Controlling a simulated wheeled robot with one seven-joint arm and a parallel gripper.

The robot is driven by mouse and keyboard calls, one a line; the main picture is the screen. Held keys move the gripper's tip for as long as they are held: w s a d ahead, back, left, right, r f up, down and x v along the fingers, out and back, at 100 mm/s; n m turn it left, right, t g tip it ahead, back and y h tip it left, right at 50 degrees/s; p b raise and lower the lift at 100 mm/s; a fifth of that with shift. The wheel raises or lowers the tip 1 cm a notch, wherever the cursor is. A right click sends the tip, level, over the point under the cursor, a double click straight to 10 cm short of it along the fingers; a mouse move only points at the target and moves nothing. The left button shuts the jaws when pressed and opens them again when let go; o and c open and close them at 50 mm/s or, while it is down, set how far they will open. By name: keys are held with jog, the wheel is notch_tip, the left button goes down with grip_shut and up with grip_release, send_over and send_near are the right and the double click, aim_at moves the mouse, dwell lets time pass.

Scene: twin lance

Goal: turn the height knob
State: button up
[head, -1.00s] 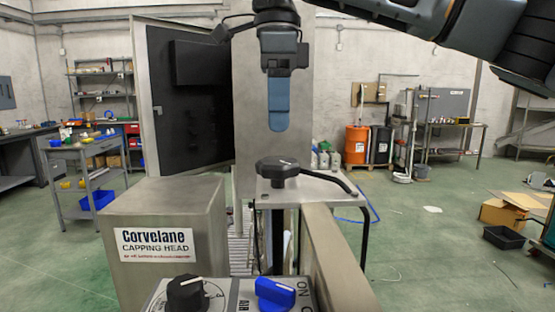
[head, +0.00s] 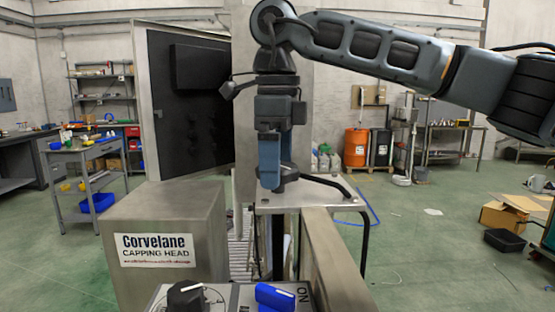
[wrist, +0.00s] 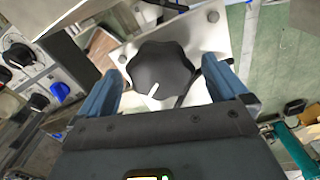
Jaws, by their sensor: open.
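The height knob is a black lobed knob with a white pointer mark, on top of a post at a pale metal plate. In the wrist view the knob (wrist: 160,70) lies between the two blue fingers of my gripper (wrist: 160,88), which are apart on either side of it. In the head view my gripper (head: 270,182) points straight down at the knob (head: 291,174), and its fingers hide most of it. I cannot tell whether either finger touches the knob.
A grey box labelled Corvelane Capping Head (head: 160,225) stands left of the post. A panel in front carries a black dial (head: 187,297) and a blue switch (head: 275,297). A dark-faced open door (head: 190,100) stands behind.

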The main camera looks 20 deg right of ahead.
jog(key=shift+c, duration=0.2)
jog(key=c, duration=1)
jog(key=shift+n, duration=0.3)
jog(key=shift+n, duration=3.1)
jog(key=o, duration=1)
jog(key=shift+o, duration=0.2)
